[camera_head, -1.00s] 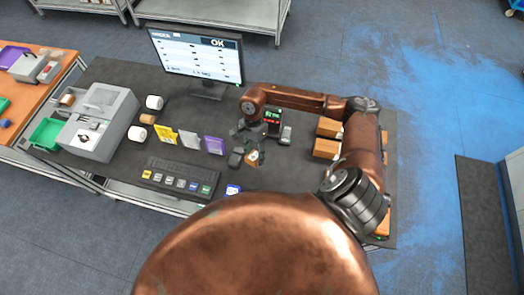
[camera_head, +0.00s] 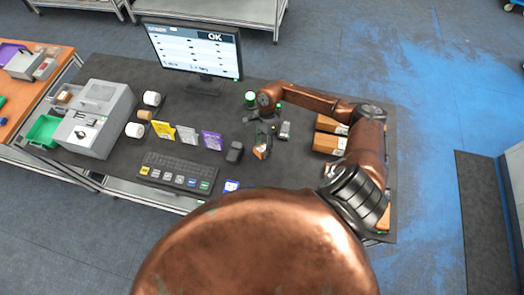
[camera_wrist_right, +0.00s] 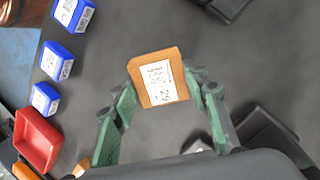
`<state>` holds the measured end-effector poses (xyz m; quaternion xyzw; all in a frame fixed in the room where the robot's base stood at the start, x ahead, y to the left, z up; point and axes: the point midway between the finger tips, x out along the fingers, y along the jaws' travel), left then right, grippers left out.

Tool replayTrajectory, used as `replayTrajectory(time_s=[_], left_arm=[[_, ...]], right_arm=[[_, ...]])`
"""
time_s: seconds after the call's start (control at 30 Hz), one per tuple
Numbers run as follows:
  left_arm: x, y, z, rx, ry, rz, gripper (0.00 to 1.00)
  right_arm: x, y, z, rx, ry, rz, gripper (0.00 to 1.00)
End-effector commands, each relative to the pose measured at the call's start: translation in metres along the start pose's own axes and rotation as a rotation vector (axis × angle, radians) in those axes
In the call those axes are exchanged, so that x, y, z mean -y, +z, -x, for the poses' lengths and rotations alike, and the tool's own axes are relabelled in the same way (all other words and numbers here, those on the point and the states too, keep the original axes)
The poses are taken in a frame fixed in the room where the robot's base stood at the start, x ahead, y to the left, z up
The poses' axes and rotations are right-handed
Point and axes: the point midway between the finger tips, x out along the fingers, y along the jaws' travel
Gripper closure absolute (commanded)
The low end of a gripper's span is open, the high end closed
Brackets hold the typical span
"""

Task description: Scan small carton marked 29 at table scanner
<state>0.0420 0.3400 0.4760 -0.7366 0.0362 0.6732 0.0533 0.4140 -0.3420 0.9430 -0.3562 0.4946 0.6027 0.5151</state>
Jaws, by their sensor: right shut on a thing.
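The small carton marked 29 (camera_wrist_right: 158,78) is brown, with a white label facing the right wrist camera. My right gripper (camera_wrist_right: 163,87) is shut on it, with one green finger at each side. In the head view the carton (camera_head: 262,152) is tiny and partly hidden by my right gripper (camera_head: 262,142), over the right half of the dark table (camera_head: 225,178). I cannot clearly make out the table scanner; green lights show beside my wrist, and a small grey device (camera_head: 285,130) is just right of the gripper. My left gripper is not in view.
A monitor (camera_head: 193,50) showing OK stands at the back. Larger brown cartons (camera_head: 328,144) lie to the right. The wrist view shows blue boxes (camera_wrist_right: 57,61) and a red tray (camera_wrist_right: 38,140).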

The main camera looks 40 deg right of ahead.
Motion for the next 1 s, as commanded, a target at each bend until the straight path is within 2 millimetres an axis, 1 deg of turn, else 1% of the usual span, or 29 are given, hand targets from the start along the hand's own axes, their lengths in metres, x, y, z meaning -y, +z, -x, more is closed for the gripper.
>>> replayTrajectory(time_s=[0.03, 0.2, 0.4, 0.47, 0.57, 0.7, 1.0], left_arm=[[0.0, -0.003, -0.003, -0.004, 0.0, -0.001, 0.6], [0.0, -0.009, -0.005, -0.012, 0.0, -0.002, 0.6], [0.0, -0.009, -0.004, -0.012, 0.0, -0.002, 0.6], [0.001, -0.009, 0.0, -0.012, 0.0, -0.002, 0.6], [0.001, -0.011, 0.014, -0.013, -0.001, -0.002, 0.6], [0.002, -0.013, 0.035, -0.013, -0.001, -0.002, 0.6], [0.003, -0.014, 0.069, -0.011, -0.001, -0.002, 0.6]], right_arm=[[0.003, -0.002, -0.002, 0.001, 0.0, -0.001, 0.87], [0.005, -0.005, -0.003, 0.001, -0.001, 0.001, 0.87], [0.005, -0.005, -0.002, 0.0, -0.001, 0.002, 0.87], [0.002, -0.002, 0.0, 0.0, 0.0, 0.003, 0.87], [-0.01, 0.012, 0.009, 0.0, -0.001, 0.005, 0.87], [-0.032, 0.036, 0.021, 0.0, -0.001, 0.005, 0.87], [-0.077, 0.087, 0.041, 0.001, 0.0, 0.005, 0.87]])
